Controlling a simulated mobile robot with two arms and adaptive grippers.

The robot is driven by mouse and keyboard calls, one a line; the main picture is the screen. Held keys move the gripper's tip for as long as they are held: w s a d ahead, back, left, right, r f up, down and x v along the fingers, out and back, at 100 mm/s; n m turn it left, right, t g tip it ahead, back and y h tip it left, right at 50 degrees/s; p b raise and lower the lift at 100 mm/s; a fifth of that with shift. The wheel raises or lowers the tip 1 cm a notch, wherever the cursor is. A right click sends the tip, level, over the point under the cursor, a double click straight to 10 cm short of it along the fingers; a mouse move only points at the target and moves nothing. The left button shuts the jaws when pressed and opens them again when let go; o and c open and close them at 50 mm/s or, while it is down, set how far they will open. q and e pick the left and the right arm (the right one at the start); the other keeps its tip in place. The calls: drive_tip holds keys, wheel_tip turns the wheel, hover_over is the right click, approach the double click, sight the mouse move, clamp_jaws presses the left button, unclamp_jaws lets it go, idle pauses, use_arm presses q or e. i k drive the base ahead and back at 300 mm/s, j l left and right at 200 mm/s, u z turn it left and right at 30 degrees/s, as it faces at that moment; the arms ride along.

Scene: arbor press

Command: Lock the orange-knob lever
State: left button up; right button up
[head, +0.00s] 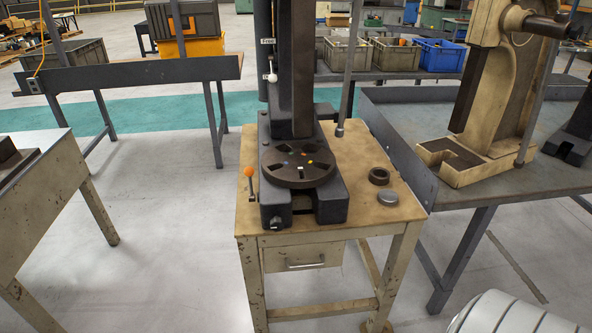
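The orange-knob lever (249,173) stands at the left side of the dark arbor press base (332,202). Its orange ball is on top of a thin, nearly upright stem that goes down to the base's left edge. The press has a round slotted plate (299,178) in front of its tall dark column (290,70). The press stands on a worn cream table (390,228). Neither of my grippers is in view. A light grey ribbed rounded part, which seems to be my own arm, shows at the bottom right, with no fingers visible.
A dark ring (379,176) and a grey disc (388,197) lie right of the press. A long grey handle bar (350,70) hangs over the table's back right. A bench (480,205) with a cream press (490,90) stands right. Floor is clear left of the table.

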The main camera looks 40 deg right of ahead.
sight(249, 171)
drive_tip(key=i+j+z, duration=0.1)
drive_tip(key=z, duration=0.45)
drive_tip(key=i+j+z, duration=0.15)
drive_tip(key=j, duration=0.2)
drive_tip(key=i+j+z, duration=0.1)
drive_tip(key=j, duration=0.3)
drive_tip(key=i+j+z, duration=0.15)
drive_tip(key=j, duration=0.25)
drive_tip(key=i+j+z, duration=0.1)
drive_tip(key=j, duration=0.3)
drive_tip(key=i+j+z, duration=0.15)
drive_tip(key=j, duration=0.6)
drive_tip(key=i+j, duration=0.15)
drive_tip(key=j, duration=0.2)
